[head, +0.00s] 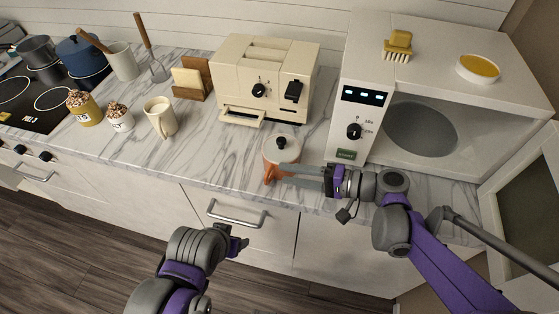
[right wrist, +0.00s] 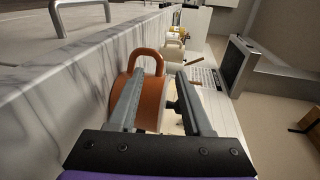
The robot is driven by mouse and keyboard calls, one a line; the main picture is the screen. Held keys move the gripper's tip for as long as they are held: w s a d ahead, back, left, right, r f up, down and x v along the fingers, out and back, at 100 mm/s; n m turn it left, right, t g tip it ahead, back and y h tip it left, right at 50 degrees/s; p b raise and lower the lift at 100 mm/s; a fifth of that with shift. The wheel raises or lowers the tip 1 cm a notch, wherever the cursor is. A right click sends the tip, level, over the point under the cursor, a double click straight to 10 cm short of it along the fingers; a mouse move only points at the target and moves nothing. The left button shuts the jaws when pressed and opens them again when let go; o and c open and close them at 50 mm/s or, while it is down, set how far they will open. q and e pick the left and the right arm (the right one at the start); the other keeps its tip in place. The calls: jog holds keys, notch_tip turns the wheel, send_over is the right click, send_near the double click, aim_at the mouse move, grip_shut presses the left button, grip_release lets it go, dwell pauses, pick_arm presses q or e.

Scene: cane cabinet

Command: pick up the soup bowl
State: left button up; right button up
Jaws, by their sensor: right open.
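The soup bowl (head: 270,168) is orange with a pale lid and a black knob. It stands near the counter's front edge, left of the microwave. My right gripper (head: 284,174) is open, its fingers reaching in from the right at the bowl. In the right wrist view the bowl (right wrist: 153,110) and its loop handle show beyond and between the open fingers (right wrist: 161,76); the left finger overlaps the orange side and the right one is by the knob. Contact cannot be told. My left gripper (head: 238,245) is low, in front of the drawers, away from the bowl.
A cream toaster (head: 265,80) stands behind the bowl. The microwave (head: 358,100) has its door open at right. The marble counter (head: 215,150) left of the bowl is clear.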

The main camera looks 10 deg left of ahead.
aim_at(270, 168)
jog(key=x, duration=0.6)
jog(key=shift+w, duration=0.4)
grip_shut()
dwell(1.0)
